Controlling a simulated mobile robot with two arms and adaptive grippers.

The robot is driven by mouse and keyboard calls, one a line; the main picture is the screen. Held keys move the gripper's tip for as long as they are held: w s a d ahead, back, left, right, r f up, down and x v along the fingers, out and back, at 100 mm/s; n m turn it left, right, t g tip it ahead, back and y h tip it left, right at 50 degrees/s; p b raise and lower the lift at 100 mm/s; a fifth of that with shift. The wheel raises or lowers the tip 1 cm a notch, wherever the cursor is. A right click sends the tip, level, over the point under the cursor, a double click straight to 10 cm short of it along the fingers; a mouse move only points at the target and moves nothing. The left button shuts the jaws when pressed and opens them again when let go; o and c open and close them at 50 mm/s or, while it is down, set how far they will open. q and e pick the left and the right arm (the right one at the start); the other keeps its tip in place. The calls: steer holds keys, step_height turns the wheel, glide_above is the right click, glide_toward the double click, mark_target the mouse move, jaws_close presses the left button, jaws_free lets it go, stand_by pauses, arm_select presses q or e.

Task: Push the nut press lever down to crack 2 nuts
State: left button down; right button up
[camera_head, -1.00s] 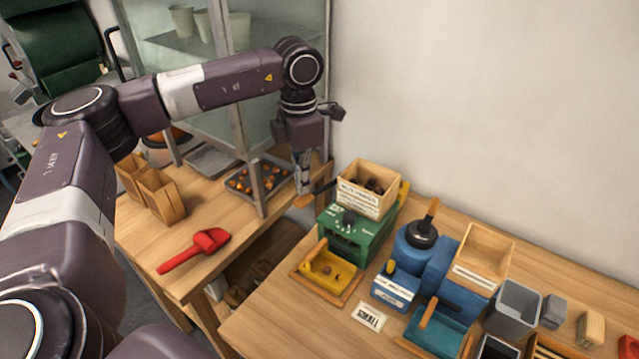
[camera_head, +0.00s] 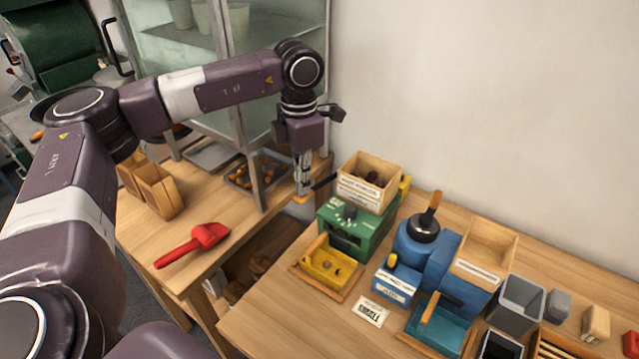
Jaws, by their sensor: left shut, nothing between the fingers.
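The green nut press (camera_head: 345,236) stands on the right-hand table, with a wooden hopper (camera_head: 361,196) on top holding dark nuts (camera_head: 368,177). Its lever (camera_head: 324,183) is a dark rod reaching left from beside the hopper, with a wooden handle at its end, partly hidden by my gripper. My left gripper (camera_head: 303,187) points down with its fingers together, right at the handle end. I cannot tell if they touch. A yellow tray (camera_head: 323,279) in front of the press holds small brown pieces. My right gripper is not in view.
A blue machine (camera_head: 427,256) with an upright wooden-handled lever (camera_head: 432,210) stands right of the press. A red scoop (camera_head: 192,245), paper bags (camera_head: 158,190) and a dark tray of chestnuts (camera_head: 244,178) lie on the left table. A glass cabinet frame stands close beside my arm.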

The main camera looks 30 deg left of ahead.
arm_select(q)
steer(key=shift+s+f+b, duration=0.1)
steer(key=shift+f+b, duration=0.75)
steer(key=shift+f, duration=0.2)
steer(key=shift+s+f+b, duration=0.15)
steer(key=shift+f+b, duration=0.65)
steer(key=shift+f, duration=0.45)
steer(key=shift+s+f+b, duration=0.2)
steer(key=shift+f+b, duration=0.65)
steer(key=shift+f, duration=0.25)
steer(key=p, duration=0.6)
glide_toward(302, 200)
steer(key=f, duration=0.1)
steer(key=w+f, duration=0.1)
steer(key=f, duration=0.1)
steer(key=w+a+f, duration=0.1)
steer(key=f, duration=0.1)
steer(key=shift+w+a, duration=0.1)
